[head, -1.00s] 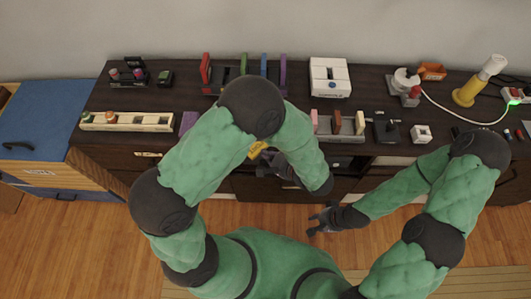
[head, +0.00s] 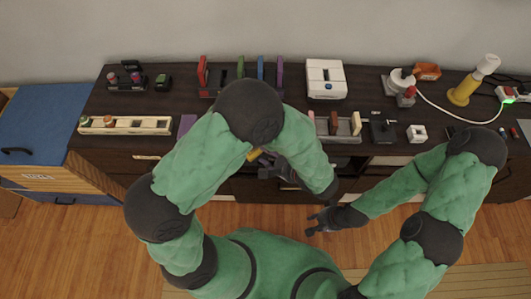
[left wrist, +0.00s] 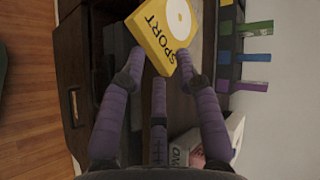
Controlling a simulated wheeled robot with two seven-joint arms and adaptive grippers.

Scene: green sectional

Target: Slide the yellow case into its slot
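The yellow case (left wrist: 152,32), marked SPORT, is at the fingertips of my left gripper (left wrist: 161,56) in the left wrist view. The fingers close on its two sides. In the head view only a small yellow part of the case (head: 253,154) shows beside my left gripper (head: 266,165), in front of the dresser edge. The rack (head: 208,93) stands at the back of the dresser top, partly hidden by my left arm. It holds upright red (head: 202,72), green (head: 241,68), blue (head: 261,67) and purple (head: 280,72) cases, with a gap between red and green. My right gripper (head: 313,220) is open and empty, low before the dresser.
A white console (head: 325,80) stands right of the rack. A long cream tray (head: 125,125) and a lone purple block (head: 187,124) lie at the front left. A grey tray (head: 338,128) with upright pieces and a joystick (head: 383,127) are at the front right.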

